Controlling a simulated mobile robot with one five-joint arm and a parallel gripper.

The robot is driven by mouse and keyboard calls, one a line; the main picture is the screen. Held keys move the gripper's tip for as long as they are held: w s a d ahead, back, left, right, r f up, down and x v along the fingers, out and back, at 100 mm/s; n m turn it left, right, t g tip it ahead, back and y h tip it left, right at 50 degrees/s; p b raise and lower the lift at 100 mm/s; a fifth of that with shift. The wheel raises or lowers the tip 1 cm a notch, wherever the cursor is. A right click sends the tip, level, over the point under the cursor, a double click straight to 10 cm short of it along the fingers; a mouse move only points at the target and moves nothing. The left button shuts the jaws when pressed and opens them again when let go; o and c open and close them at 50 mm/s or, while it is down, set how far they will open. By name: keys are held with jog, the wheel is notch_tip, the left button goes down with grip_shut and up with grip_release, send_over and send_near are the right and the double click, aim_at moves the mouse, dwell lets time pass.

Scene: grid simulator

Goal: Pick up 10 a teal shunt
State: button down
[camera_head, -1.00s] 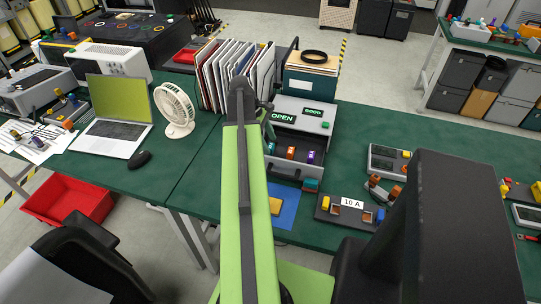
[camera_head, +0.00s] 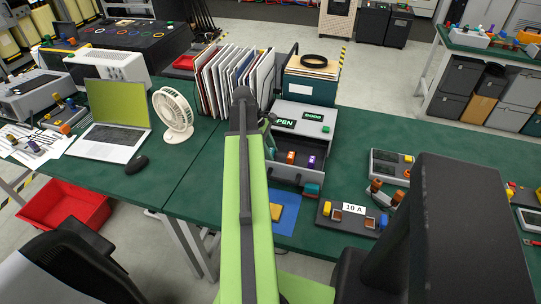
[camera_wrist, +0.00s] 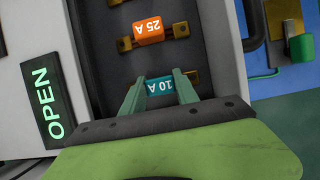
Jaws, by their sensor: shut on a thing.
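The teal shunt (camera_wrist: 160,87), marked "10 A" and upside down in the wrist view, sits between my two green fingertips. My gripper (camera_wrist: 160,90) is shut on it, one finger at each end. Brass contacts show just beside the shunt's ends; I cannot tell whether it is still seated in them. An orange shunt (camera_wrist: 148,32), marked "25 A", lies farther along the same dark tray. In the head view my arm hides most of the gripper and the teal shunt. The orange shunt (camera_head: 291,158) and a purple shunt (camera_head: 311,162) show in the open grey box (camera_head: 318,147).
A lit "OPEN" sign (camera_wrist: 48,104) is close on the left in the wrist view. In the head view, a dark "10 A" holder (camera_head: 335,222) and blue mat (camera_head: 287,222) lie in front on the green table.

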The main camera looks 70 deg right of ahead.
aim_at(271, 150)
jog(key=shift+r, duration=0.15)
notch_tip(271, 150, up, 10)
jog(key=p, duration=1)
